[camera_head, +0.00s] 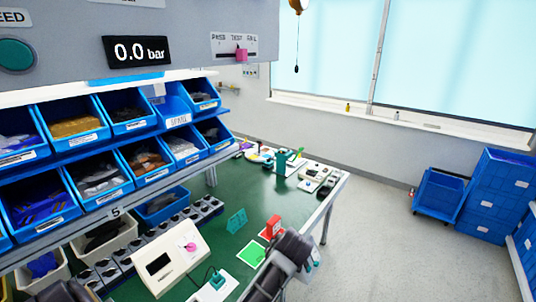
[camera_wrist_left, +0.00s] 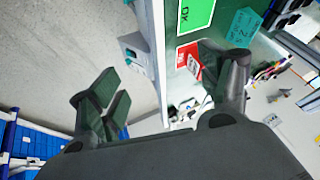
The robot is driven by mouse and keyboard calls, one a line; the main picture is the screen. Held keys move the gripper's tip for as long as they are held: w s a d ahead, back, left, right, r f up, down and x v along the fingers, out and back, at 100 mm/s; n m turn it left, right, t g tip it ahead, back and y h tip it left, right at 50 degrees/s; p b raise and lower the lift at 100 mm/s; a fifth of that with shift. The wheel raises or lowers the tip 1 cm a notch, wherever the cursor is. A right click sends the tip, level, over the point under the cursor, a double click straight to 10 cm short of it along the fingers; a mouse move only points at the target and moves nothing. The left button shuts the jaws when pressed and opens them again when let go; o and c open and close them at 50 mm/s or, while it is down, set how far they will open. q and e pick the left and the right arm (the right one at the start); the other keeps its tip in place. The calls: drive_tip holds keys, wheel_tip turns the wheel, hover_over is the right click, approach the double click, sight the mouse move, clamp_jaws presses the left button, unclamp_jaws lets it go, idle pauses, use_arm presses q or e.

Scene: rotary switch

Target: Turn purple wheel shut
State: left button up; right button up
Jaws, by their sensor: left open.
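The purple-pink wheel (camera_head: 190,246) is a small round knob on the sloped top of a cream box (camera_head: 172,262) with a dark display. The box stands on the green bench in the head view. My left gripper (camera_head: 300,254) is dark grey, at the bench's right edge, right of the box and apart from the wheel. In the left wrist view its two fingers (camera_wrist_left: 165,95) are spread wide with nothing between them. The wheel is not visible in that view. My right gripper cannot be made out.
A small switch with a teal handle (camera_head: 215,279) stands in front.

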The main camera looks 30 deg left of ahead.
use_arm(q)
drive_tip(key=w+r+n+t+y, duration=0.1)
drive_tip(key=w+r+n+y, duration=0.1)
drive_tip(key=w+r, duration=0.55)
drive_tip(key=w+r+n+y, duration=0.15)
drive_tip(key=w+r, duration=0.35)
drive_tip(key=r, duration=0.5)
drive_tip(key=w+r+n+y, duration=0.2)
drive_tip(key=r, duration=0.8)
drive_tip(key=w+r+n+y, duration=0.2)
drive_tip(key=r, duration=0.8)
drive_tip(key=s+d+r+n+g+y, duration=0.1)
drive_tip(key=s+r+n+y, duration=0.1)
drive_tip(key=r, duration=1)
drive_tip(key=s+d+r+n+g+y, duration=0.2)
drive_tip(key=s+r+n, duration=0.3)
drive_tip(key=r, duration=0.8)
drive_tip(key=s+d+r+n+g+y, duration=0.2)
drive_tip(key=s+r+n, duration=0.2)
drive_tip(key=r, duration=0.9)
drive_tip(key=s, duration=0.3)
drive_tip(key=shift+y, duration=0.35)
drive_tip(key=shift+a, duration=0.15)
use_arm(e)
drive_tip(key=shift+a+r, duration=0.1)
